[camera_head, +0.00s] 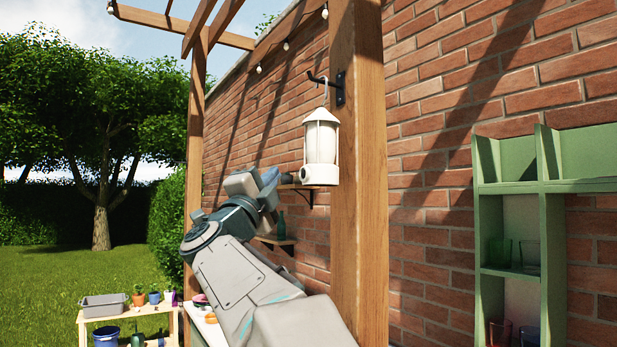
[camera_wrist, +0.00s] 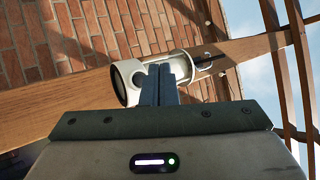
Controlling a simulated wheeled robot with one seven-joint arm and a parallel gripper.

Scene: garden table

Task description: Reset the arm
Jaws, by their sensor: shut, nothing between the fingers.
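My gripper (camera_head: 270,177) is raised on my arm in the middle of the head view, just left of and below the white lantern (camera_head: 321,145). The lantern hangs from a dark hook on the wooden post (camera_head: 358,200). In the wrist view, the two fingers of my gripper (camera_wrist: 158,78) are together, with nothing between them. The lantern (camera_wrist: 128,84) shows tilted behind the fingers there. Whether the fingertips touch the lantern I cannot tell.
A green shelf unit (camera_head: 487,230) with glasses is on the brick wall (camera_head: 430,110) at right. A small wall shelf (camera_head: 275,243) is behind my arm. A low wooden table (camera_head: 170,310) holds a grey bin (camera_head: 103,306) and pots at lower left. Open lawn lies left.

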